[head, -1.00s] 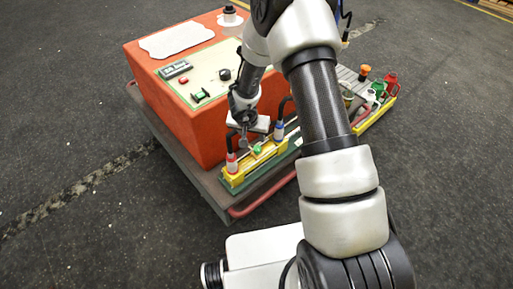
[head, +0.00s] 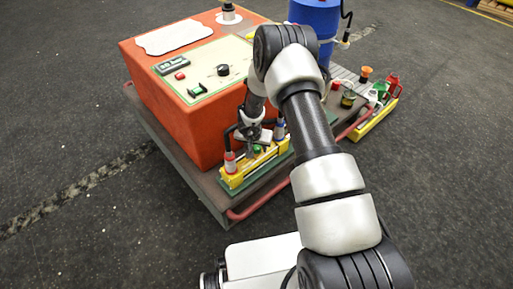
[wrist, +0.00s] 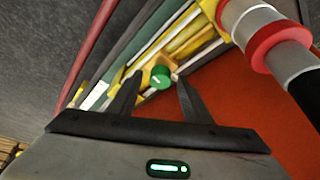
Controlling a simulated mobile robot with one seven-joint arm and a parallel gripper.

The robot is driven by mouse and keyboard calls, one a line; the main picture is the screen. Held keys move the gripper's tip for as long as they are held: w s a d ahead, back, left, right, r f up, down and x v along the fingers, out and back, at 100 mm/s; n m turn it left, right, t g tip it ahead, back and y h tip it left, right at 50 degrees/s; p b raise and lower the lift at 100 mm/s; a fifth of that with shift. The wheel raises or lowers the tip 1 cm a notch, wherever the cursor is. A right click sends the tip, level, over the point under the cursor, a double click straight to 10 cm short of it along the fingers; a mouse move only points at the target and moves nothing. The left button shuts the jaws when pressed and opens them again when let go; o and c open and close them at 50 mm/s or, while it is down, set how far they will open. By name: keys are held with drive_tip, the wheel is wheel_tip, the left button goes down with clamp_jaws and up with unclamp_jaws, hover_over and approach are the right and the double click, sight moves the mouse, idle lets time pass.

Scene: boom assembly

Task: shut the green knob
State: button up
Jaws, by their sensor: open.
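The green knob (head: 257,149) sits on the yellow boom assembly (head: 236,179) at the front of the cart. In the wrist view the green knob (wrist: 160,77) is round with a pale mark on its face. My gripper (wrist: 157,88) is open, and in that view its two dark fingers show on either side of the knob. Whether the fingertips touch the knob cannot be told. In the head view my gripper (head: 254,143) is small and close above the knob, partly hiding the assembly.
A red-orange box (head: 175,110) with a control panel stands right behind the assembly. A hose end with a red and white collar (head: 231,162) rises at the assembly's left. A blue drum (head: 316,25) and a yellow tray (head: 374,120) are at the right. Dark floor surrounds the cart.

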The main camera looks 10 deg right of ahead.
drive_tip(key=c, duration=1.1)
drive_tip(key=shift+o, duration=0.2)
drive_tip(key=shift+r, duration=0.1)
